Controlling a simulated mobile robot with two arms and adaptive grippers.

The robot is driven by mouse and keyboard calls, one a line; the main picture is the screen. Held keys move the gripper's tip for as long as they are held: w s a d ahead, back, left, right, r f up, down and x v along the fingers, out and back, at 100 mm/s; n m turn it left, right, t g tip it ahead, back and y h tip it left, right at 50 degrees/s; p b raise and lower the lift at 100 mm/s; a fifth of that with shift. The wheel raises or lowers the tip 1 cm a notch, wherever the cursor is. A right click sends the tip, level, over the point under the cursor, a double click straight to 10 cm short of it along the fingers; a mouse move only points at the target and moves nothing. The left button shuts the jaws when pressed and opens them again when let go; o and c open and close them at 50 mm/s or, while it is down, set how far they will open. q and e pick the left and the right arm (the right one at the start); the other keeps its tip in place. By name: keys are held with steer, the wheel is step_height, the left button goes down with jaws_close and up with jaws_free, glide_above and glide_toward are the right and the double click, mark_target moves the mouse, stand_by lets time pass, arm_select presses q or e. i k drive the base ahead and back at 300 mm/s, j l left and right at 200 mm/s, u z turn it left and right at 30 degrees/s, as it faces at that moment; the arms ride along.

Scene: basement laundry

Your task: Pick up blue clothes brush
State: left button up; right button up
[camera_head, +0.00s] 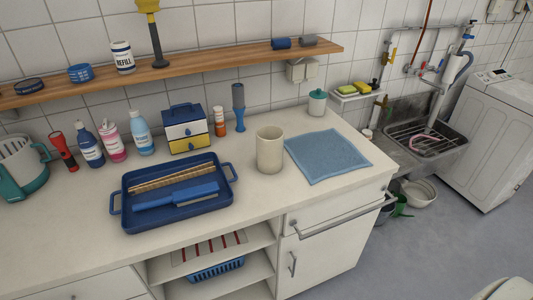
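A blue clothes brush (190,193) lies in a dark blue tray (118,203) with two side handles, on the left part of the white counter. The brush lies slantwise, with its slimmer end to the left and its wider end to the right. A long tan, striped item (172,179) lies behind it in the same tray. The two look close together, and I cannot tell whether they touch. Neither of my grippers shows in the head view.
Behind the tray stand bottles (112,140), a red flashlight (64,152) and a small drawer box (186,130). A beige cup (269,150) and a blue cloth (327,157) are to the right. A wooden shelf (200,61) overhangs the back. The counter before the tray is clear.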

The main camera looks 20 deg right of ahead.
mark_target(192, 195)
steer(key=i+l+u, duration=0.1)
steer(key=l+u, duration=0.65)
steer(key=i+l+u, duration=0.1)
steer(key=l+u, duration=0.25)
steer(key=j, duration=0.1)
